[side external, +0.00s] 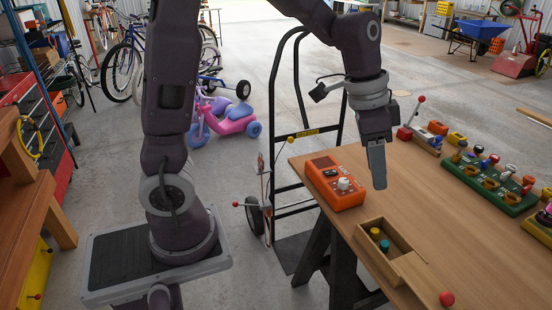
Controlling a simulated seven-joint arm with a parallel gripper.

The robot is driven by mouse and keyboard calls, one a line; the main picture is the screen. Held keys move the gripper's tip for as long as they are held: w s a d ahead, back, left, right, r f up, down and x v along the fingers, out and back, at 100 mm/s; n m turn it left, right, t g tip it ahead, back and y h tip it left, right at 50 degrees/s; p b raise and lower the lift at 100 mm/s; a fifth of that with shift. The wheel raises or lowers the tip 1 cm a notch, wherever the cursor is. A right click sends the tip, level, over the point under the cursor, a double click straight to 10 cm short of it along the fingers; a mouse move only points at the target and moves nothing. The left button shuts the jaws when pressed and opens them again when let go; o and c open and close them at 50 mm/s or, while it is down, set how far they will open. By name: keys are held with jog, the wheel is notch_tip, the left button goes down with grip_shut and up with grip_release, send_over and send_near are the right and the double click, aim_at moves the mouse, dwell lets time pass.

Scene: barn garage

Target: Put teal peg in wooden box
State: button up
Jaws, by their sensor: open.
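A wooden box (408,266) stands near the front edge of the table, right of the picture's middle. A small round teal peg (384,245) shows inside its open compartment, beside a yellow peg (375,233). How deep they sit cannot be told. My gripper (379,186) points down over the table, above and behind the box in the picture, just right of an orange device. It is open, and nothing shows between its fingers; the gap is hard to see from this side.
The orange device (335,182) with a white knob sits at the table's left edge. A green rack (488,186) with several colored knobs stands at the right. A red ball (447,299) is near the front edge. The wooden tabletop (440,220) between box and rack is clear.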

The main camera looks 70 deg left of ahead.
jog(key=s+a+r+n+t+y, duration=0.1)
jog(key=s+r+n, duration=0.2)
jog(key=s, duration=0.7)
jog(key=s+a+r+n+t+y, duration=0.1)
jog(key=s+r+n+t, duration=0.1)
jog(key=s, duration=0.8)
jog(key=shift+s+a+r+n, duration=0.2)
jog(key=shift+s+r+n, duration=0.15)
jog(key=shift+r+n, duration=0.05)
